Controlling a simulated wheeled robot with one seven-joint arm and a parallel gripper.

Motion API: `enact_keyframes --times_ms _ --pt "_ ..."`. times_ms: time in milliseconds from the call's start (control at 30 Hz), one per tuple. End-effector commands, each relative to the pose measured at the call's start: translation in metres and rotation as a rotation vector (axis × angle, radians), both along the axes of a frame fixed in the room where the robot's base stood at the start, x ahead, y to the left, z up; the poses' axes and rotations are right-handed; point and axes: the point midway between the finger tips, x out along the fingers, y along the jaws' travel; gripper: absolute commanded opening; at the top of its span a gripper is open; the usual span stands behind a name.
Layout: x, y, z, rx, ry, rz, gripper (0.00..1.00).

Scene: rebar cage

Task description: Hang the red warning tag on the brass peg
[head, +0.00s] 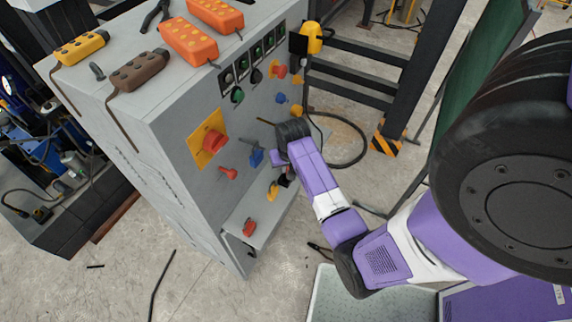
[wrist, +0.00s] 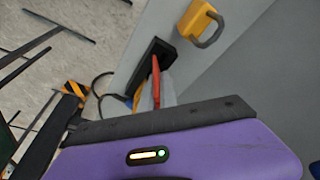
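The red warning tag (wrist: 155,80) appears in the wrist view as a narrow red strip with a pale part beside it. It stands at a black block, just beyond the dark edge of my gripper (wrist: 165,120). In the head view my gripper (head: 277,158) is in front of the grey cabinet's face, above its low shelf, and covers part of the tag's area. A thin brass peg (head: 265,121) sticks out of the cabinet face, up and left of my gripper. The fingertips do not show clearly, so I cannot tell whether they are open or touch the tag.
The black block (wrist: 150,62) and a yellow padlock (wrist: 200,22) are close to my gripper. The cabinet (head: 180,105) carries a red rotary switch (head: 213,142) and a blue part (head: 256,158). A red padlock (head: 249,227) lies on the shelf (head: 262,206). A dark frame stands behind.

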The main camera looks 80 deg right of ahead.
Motion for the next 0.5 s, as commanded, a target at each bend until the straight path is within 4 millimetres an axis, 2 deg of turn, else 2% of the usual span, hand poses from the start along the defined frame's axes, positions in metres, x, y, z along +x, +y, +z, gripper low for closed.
enact_keyframes --times_ms 400,500 --pt "-0.0004 0.0003 -0.0057 0.001 0.001 0.0 0.0" --pt "-0.0004 0.0003 -0.0052 0.0 0.0 0.0 0.2"
